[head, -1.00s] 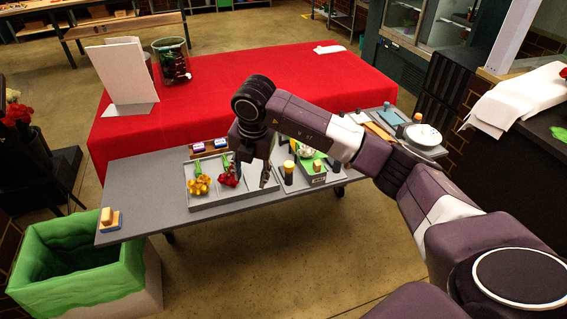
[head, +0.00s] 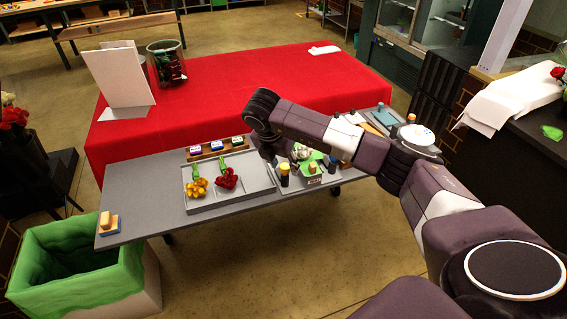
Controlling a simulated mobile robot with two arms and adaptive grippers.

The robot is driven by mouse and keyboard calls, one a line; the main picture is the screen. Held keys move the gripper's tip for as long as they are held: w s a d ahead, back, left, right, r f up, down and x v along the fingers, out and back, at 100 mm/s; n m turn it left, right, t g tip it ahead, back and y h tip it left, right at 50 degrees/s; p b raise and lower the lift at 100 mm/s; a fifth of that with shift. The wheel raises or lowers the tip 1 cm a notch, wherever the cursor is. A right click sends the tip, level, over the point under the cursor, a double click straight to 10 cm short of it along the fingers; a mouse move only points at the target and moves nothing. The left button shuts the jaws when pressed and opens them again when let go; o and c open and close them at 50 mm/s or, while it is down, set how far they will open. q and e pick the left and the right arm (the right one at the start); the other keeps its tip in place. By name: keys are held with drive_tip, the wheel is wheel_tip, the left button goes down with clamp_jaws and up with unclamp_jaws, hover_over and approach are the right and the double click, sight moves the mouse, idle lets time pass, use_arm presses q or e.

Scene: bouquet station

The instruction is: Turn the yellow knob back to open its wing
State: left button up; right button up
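A small dark upright cylinder with a yellow top (head: 284,168) stands on the grey table, just right of the shallow tray; it may be the yellow knob, but it is too small to be sure. No wing can be made out clearly. My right gripper (head: 272,162) points down beside the cylinder, slightly left of it and behind it. Its fingers are small, dark and partly hidden, so whether they touch anything or are open does not show. My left gripper is out of view.
The grey tray (head: 259,184) holds yellow flowers (head: 196,189) and red flowers (head: 227,179). A rack (head: 215,150) with several small coloured blocks stands behind it. A green and grey station (head: 311,176) sits right of the cylinder. The table's left part is mostly clear.

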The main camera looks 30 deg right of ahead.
clamp_jaws()
idle(0.3)
